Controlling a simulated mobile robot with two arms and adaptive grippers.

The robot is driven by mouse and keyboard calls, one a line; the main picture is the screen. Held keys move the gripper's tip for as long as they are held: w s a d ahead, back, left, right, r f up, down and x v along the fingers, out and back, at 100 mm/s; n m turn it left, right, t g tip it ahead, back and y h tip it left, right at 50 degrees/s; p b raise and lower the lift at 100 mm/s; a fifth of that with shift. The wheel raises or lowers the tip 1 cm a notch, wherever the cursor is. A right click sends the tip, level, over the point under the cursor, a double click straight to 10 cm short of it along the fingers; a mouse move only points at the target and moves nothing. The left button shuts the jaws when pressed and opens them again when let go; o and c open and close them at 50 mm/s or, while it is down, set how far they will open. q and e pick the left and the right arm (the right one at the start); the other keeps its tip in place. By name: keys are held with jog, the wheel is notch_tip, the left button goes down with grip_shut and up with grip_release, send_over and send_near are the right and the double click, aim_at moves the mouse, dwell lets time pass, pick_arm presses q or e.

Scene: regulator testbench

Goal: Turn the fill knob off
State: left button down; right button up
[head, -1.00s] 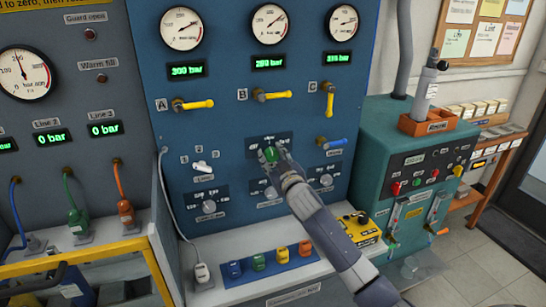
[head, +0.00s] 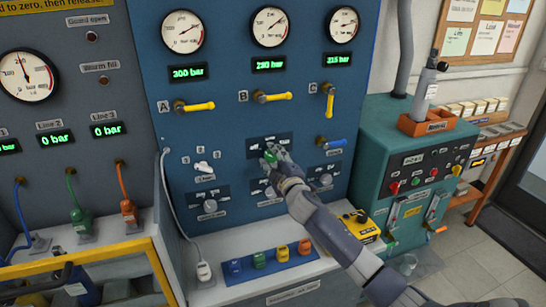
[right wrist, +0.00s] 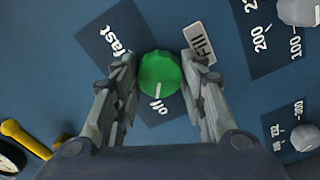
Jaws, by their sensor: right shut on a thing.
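The green fill knob (right wrist: 160,73) sits on a dark plate (right wrist: 127,38) lettered "fast" and "off" beside a "Fill" tag. Its white pointer mark faces the word "off". My right gripper (right wrist: 160,85) has one finger on each side of the knob, shut on it. In the head view the right gripper (head: 274,158) reaches the blue panel from the lower right and covers part of the plate. Green of the knob (head: 269,160) shows at the fingertips. I make out no left gripper.
Yellow valve handles A (head: 194,106), B (head: 272,97) and C (head: 329,100) sit above the knob. A blue handle (head: 332,142) is to its right. Smaller grey knobs are nearby. A white ledge (head: 222,280) with several coloured blocks lies below.

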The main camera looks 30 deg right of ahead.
jog(key=shift+n, duration=0.6)
jog(key=o, duration=1.1)
jog(key=shift+c, duration=0.2)
jog(key=shift+s, duration=0.15)
jog(key=v, duration=1.1)
jog(key=shift+s, duration=0.35)
jog(key=shift+f, duration=0.1)
